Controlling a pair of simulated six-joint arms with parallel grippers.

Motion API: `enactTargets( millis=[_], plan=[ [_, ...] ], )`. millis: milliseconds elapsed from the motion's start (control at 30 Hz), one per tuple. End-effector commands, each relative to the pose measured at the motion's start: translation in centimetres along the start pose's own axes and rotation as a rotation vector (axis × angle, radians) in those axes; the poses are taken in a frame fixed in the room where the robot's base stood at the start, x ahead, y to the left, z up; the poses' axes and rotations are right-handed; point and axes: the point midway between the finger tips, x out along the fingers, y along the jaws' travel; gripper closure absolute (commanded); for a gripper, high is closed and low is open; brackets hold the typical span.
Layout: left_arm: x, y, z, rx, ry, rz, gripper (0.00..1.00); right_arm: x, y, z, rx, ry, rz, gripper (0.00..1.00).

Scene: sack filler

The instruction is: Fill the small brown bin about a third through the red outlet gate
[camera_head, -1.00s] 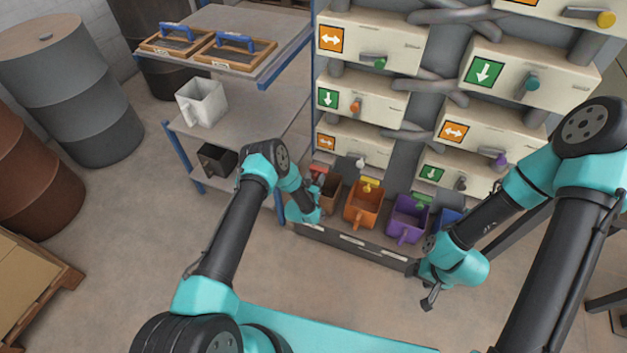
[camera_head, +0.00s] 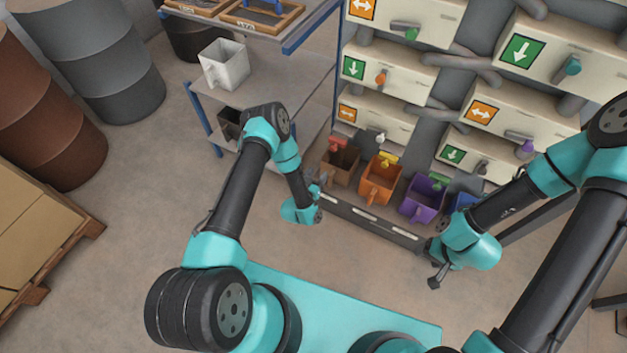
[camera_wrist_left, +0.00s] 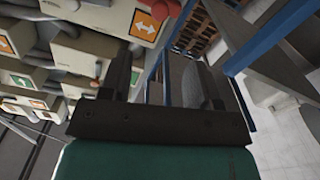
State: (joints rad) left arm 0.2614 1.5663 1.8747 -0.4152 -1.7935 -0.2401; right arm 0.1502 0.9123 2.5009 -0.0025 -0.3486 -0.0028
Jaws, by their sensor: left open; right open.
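The small brown bin (camera_head: 341,168) stands at the left end of the row of bins on the low ledge, open at the top. The red outlet gate (camera_head: 337,144) is just above its back edge. I cannot make out any fill inside. My left gripper (camera_head: 318,188) is open, just left of and in front of the brown bin. In the left wrist view its two fingers (camera_wrist_left: 163,80) stand apart with nothing between them. My right gripper (camera_head: 436,278) is open in front of the right end of the ledge, apart from the bins.
Orange (camera_head: 381,180) and purple (camera_head: 424,200) bins stand to the right under yellow and green gates. Cream boxes with levers rise behind. A shelf unit with a white jug (camera_head: 225,65) stands left. Floor in front is clear.

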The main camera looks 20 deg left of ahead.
Motion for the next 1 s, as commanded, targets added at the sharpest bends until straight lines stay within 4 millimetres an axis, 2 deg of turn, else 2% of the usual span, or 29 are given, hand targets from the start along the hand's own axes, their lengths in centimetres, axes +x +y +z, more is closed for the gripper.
enactTargets(
  millis=[100, 200, 533, 1000],
  plan=[
    [-1.8, 0.0, 0.1, 0.0, -0.002, 0.0, 0.43, 0.0, 0.0, 0.0, 0.0, 0.0, 0.0, 0.41],
    [-2.5, 0.0, 0.1, 0.0, -0.002, 0.0, 0.43, 0.0, 0.0, 0.0, 0.0, 0.0, 0.0, 0.41],
    [-2.9, 0.0, 0.0, 0.001, 0.0, 0.0, 0.43, 0.0, 0.0, 0.0, 0.0, 0.0, 0.0, 0.41],
    [-2.9, 0.0, 0.0, 0.0, 0.0, 0.0, 0.87, 0.0, 0.0, 0.0, 0.0, 0.0, 0.0, 0.41]
  ],
)
